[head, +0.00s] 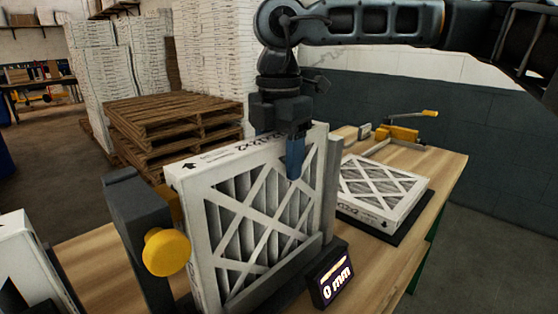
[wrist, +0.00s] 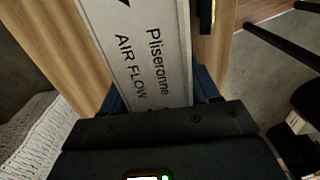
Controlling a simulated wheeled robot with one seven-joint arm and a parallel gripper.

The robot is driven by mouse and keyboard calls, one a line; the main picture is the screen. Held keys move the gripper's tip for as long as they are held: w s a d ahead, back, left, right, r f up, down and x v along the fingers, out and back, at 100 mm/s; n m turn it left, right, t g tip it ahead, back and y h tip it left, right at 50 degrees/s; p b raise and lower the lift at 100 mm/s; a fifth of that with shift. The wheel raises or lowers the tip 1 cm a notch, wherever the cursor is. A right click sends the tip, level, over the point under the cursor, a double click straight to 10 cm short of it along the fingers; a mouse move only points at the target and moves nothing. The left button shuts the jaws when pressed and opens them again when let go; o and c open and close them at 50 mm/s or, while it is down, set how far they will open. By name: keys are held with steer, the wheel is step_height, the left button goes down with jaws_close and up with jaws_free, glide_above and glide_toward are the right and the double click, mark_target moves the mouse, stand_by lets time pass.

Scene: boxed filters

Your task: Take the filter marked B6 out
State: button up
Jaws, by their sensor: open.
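A white-framed pleated filter (head: 260,225) stands upright in a dark holder in the head view. Its narrow edge with "AIR FLOW" lettering (wrist: 140,50) fills the middle of the wrist view. My gripper (head: 294,155) is open at the top of this filter, near its right end. The blue fingers lie on either side of the narrow edge in the wrist view; whether they touch it I cannot tell. A second filter (head: 382,190) lies flat on a dark pad to the right. Part of another white filter (head: 30,265) shows at the left edge. I cannot read B6 on any filter.
The dark holder (head: 140,225) has a yellow knob (head: 166,252) and a display (head: 332,278) reading "0 mm". A yellow clamp (head: 400,133) sits at the back of the wooden table (head: 432,178). Pallets (head: 175,120) and stacked white boxes stand behind.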

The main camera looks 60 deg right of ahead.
mark_target(279, 134)
steer(key=shift+r+p, duration=0.75)
steer(key=shift+r, duration=2.2)
steer(key=shift+o, duration=0.3)
steer(key=o, duration=0.5)
